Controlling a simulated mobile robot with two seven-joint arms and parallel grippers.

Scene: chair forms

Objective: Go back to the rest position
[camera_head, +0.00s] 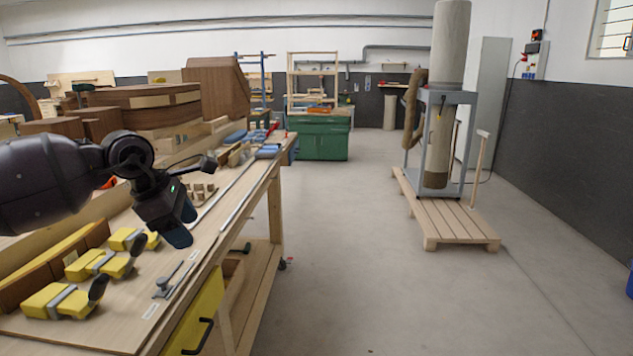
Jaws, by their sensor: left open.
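My left arm comes in from the left over the wooden workbench (225,215). My left gripper (186,222) hangs above the bench top near its right edge, with its fingers pointing down and to the right. It is open, and I see nothing between its fingers. My right arm and right gripper do not show in this view.
Several yellow clamps (97,262) and a small metal fitting (167,286) lie on the bench near my left gripper. Wooden forms (150,97) are stacked at its far end. A wooden pallet (450,215) stands at the right. The concrete floor between is clear.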

